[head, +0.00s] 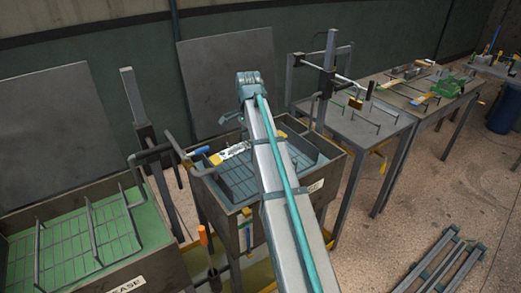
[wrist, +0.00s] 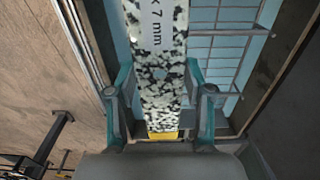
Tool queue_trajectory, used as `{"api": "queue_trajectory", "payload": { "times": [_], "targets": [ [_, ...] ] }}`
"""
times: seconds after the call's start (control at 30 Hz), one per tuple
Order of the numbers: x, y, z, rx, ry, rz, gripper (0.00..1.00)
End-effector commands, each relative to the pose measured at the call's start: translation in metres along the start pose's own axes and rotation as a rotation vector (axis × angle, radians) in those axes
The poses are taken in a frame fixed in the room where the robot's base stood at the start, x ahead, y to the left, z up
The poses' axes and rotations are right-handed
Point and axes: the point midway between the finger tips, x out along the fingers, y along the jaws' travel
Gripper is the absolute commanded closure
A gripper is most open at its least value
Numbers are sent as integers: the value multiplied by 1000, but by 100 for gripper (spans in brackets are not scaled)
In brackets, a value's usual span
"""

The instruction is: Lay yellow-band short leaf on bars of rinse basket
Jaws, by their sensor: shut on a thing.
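The yellow-band short leaf (wrist: 160,75) is a flat strip with black-and-white speckle, a pale printed label ending "7 mm" and a yellow band (wrist: 163,135) at its near end. My gripper (wrist: 160,92) is shut on it, one teal finger at each long edge. In the head view the leaf (head: 238,150) shows over the middle tank, partly hidden by my arm. The rinse basket (head: 232,182) is a wire grid inside that tank; its bars (wrist: 228,33) run right of the leaf in the wrist view. I cannot tell whether the leaf touches the bars.
The brown tank wall (head: 222,208) surrounds the basket; its rim is near my gripper. A second tank (head: 70,240) marked "EASE" with another wire basket stands at left. A post with a bar (head: 150,140) rises between them. Tables (head: 360,125) with parts stand at right.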

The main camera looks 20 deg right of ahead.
Motion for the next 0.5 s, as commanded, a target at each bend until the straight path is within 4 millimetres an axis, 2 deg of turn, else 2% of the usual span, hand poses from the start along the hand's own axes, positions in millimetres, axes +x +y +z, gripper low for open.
{"api": "queue_trajectory", "payload": {
  "times": [0.37, 0.5],
  "targets": [
    [28, -49, -59, -1, 0, 1, 100],
    [50, -60, -73, -1, -1, 1, 100]
  ]
}}
